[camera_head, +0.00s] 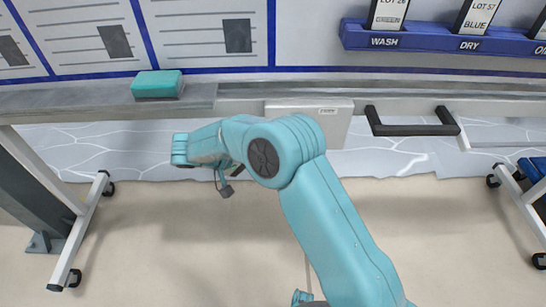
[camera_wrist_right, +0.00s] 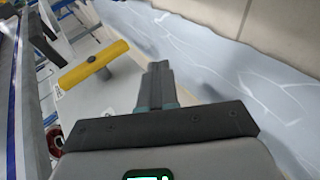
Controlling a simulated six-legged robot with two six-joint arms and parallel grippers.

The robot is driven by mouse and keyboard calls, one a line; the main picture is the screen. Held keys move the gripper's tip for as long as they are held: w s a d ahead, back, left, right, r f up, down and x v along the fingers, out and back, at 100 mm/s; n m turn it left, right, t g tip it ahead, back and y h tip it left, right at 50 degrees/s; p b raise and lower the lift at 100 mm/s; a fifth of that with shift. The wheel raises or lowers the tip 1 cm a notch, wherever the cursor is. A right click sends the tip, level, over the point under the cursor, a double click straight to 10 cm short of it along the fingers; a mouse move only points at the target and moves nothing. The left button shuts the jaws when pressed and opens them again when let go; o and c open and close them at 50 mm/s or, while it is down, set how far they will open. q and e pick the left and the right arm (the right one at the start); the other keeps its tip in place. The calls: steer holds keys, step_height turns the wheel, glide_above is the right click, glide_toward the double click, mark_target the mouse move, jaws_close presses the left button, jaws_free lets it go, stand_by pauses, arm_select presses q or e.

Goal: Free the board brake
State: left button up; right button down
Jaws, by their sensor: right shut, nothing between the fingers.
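A yellow bar (camera_wrist_right: 94,66) with a dark round pivot lies across a pale panel in the right wrist view, left of my right gripper. I take it for the brake lever; it does not show in the head view. My right gripper (camera_wrist_right: 158,72) is shut and empty, with its fingertips to the right of the bar and apart from it. In the head view my teal right arm reaches up and bends left below the board; its fingertips cannot be made out there. A white box (camera_head: 335,124) hangs under the board's ledge, partly behind my arm. My left gripper is not in view.
The wheeled whiteboard's ledge (camera_head: 235,102) runs across the head view, with a teal block (camera_head: 157,84) on it. A dark handle (camera_head: 412,128) sticks out at right. A blue rack (camera_head: 440,39) is at upper right. Castered legs (camera_head: 82,240) stand at both sides; the floor between is open.

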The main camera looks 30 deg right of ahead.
steer(key=shift+w+a+p, duration=0.2)
steer(key=shift+w+a, duration=0.05)
steer(key=shift+a, duration=0.7)
steer(key=shift+w+a+p, duration=0.2)
steer(key=shift+w+a, duration=0.05)
steer(key=shift+a, duration=0.75)
steer(key=shift+w+a+p, duration=0.2)
steer(key=shift+w+a, duration=0.05)
steer(key=shift+a, duration=0.7)
